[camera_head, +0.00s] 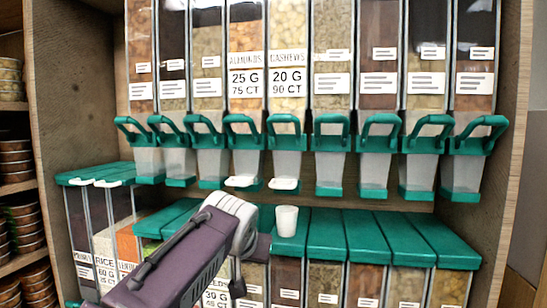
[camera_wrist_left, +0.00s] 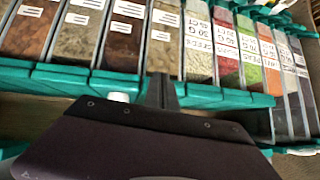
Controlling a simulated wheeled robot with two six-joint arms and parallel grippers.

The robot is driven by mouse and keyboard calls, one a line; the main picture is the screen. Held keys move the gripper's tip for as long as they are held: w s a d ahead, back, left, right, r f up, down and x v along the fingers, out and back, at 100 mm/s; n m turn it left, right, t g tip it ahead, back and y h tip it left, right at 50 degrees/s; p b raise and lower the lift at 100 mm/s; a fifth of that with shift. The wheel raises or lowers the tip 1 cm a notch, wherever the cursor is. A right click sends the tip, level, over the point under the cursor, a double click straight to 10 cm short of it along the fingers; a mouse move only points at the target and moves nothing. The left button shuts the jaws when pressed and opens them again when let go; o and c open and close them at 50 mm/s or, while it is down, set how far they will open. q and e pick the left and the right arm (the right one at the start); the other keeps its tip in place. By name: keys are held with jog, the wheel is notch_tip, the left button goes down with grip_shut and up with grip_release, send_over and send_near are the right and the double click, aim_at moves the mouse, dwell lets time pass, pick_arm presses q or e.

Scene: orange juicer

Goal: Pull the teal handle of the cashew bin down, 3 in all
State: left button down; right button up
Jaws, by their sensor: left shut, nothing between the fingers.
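The cashew bin (camera_head: 289,50) hangs in the upper row, with a label reading 20 G, 90 CT. Its teal handle (camera_head: 284,120) is a raised loop at the front of the dispenser. A white cup (camera_head: 287,221) stands upright on a teal lid below it; a small white shape in the left wrist view (camera_wrist_left: 119,97) may be this cup. My left arm enters from the lower left. My left gripper (camera_head: 237,287) is low in front of the lower bins, well below the handle and apart from it. In the left wrist view its dark fingers (camera_wrist_left: 161,92) are together and empty.
Similar teal-handled dispensers, including the almond bin (camera_head: 246,55), flank the cashew bin closely. Lower bins with teal lids (camera_head: 387,238) project beneath them. A wooden side panel (camera_head: 78,90) and shelves of stacked bowls (camera_head: 15,170) are at left.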

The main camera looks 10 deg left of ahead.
pick_arm(q)
jog(key=s+d+r+t+h+p, duration=0.1)
jog(key=r+p, duration=0.6)
jog(key=r, duration=1.2)
jog(key=s+d+r+t+h+p, duration=0.1)
jog(key=d+r+t+p, duration=0.3)
jog(key=r, duration=1.6)
jog(key=s+p, duration=0.1)
jog(key=p, duration=0.3)
jog(key=shift+s+d+m+t, duration=0.2)
jog(key=shift+s+m+t, duration=0.1)
jog(key=shift+s+t, duration=0.1)
jog(key=shift+w+f, duration=0.1)
jog(key=shift+w, duration=0.1)
